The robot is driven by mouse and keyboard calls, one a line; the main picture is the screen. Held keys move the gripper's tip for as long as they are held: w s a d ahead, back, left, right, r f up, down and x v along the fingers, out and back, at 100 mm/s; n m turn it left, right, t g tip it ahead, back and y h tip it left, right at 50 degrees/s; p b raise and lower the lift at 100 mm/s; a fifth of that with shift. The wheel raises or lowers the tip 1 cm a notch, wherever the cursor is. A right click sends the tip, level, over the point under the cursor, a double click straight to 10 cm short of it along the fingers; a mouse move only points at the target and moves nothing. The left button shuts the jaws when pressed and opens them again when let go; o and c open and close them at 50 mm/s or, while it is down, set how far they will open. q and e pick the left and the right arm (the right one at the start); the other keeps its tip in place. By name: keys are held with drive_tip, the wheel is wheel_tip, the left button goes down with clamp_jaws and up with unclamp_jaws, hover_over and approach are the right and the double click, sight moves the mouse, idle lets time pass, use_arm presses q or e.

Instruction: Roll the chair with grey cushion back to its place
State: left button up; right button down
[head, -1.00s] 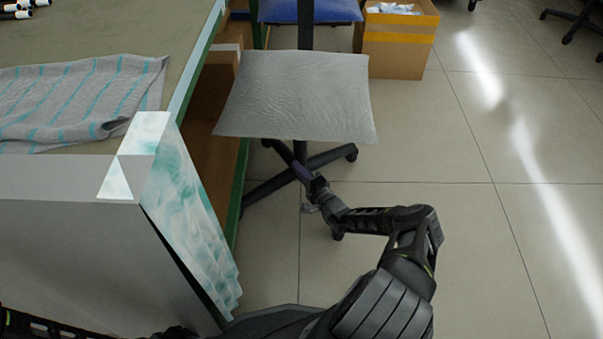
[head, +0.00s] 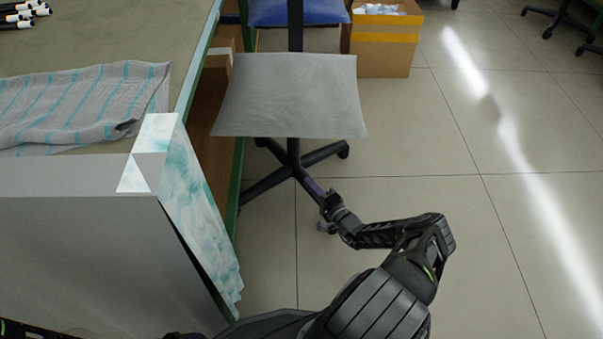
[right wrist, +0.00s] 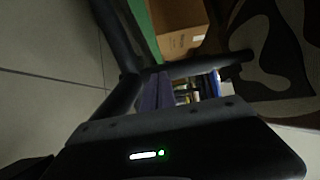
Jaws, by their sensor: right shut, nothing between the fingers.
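The chair with the grey cushion (head: 290,95) stands on the floor beside the table's right side, with a blue backrest (head: 297,11) behind the seat. Its dark star-shaped base (head: 268,183) shows below the seat, and base legs also show close up in the right wrist view (right wrist: 122,95). My right gripper (head: 316,190) is low at the chair base, by a front leg, with its fingers shut. It holds nothing; whether it touches the leg I cannot tell. My left gripper is not in view.
The table (head: 150,40) with a striped cloth (head: 90,105) fills the left. A white-and-teal stack (head: 190,195) stands at its near corner. A cardboard box (head: 383,50) is behind the chair. The floor to the right is open, with other chair bases at the far right.

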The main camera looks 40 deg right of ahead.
drive_tip(key=s+p, duration=0.1)
drive_tip(key=s, duration=0.2)
drive_tip(key=shift+s, duration=0.4)
